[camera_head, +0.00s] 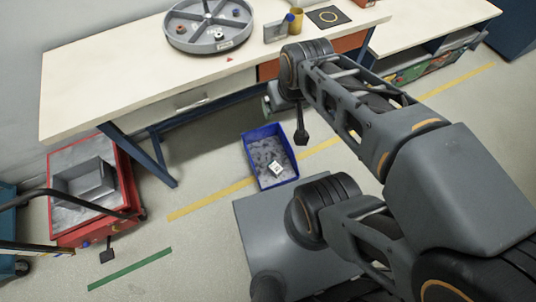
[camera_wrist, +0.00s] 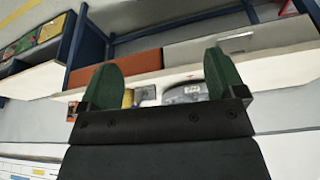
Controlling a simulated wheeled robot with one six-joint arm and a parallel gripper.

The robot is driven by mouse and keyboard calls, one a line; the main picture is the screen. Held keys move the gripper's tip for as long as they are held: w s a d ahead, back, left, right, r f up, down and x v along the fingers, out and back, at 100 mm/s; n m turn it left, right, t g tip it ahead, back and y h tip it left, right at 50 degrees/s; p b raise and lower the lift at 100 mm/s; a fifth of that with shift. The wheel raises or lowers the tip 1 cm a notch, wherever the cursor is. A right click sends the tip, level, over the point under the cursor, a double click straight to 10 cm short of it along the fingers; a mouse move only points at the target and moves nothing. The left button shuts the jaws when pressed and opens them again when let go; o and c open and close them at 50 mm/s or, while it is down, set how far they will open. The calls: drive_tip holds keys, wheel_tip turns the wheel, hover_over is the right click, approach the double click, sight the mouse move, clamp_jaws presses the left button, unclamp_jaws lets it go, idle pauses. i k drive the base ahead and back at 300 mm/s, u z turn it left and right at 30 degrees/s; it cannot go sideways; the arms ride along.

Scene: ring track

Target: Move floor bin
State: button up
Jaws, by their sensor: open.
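The blue floor bin (camera_head: 252,162) stands on the floor in front of the workbench, just beyond my grey base. It has a grey inside and a small white labelled item (camera_head: 276,168) in it. My gripper (camera_head: 268,106) is above and behind the bin, near the bench front, partly hidden by my wrist. In the wrist view my gripper (camera_wrist: 168,78) shows two green fingers spread apart with nothing between them. The wrist view faces the workbench and does not show the bin.
The workbench (camera_head: 120,72) carries a round divided tray (camera_head: 210,42), a grey holder (camera_head: 276,32) and a yellow cup (camera_head: 296,20). A red cart (camera_head: 128,185) with a grey box (camera_head: 84,181) stands left. Yellow tape (camera_head: 212,198) and green tape (camera_head: 130,269) mark open floor.

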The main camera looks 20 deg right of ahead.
sight(264, 144)
drive_tip(key=z, duration=2.4)
drive_tip(key=k, duration=1.2)
drive_tip(key=u, duration=1.3)
drive_tip(key=i, duration=1)
drive_tip(key=z, duration=0.05)
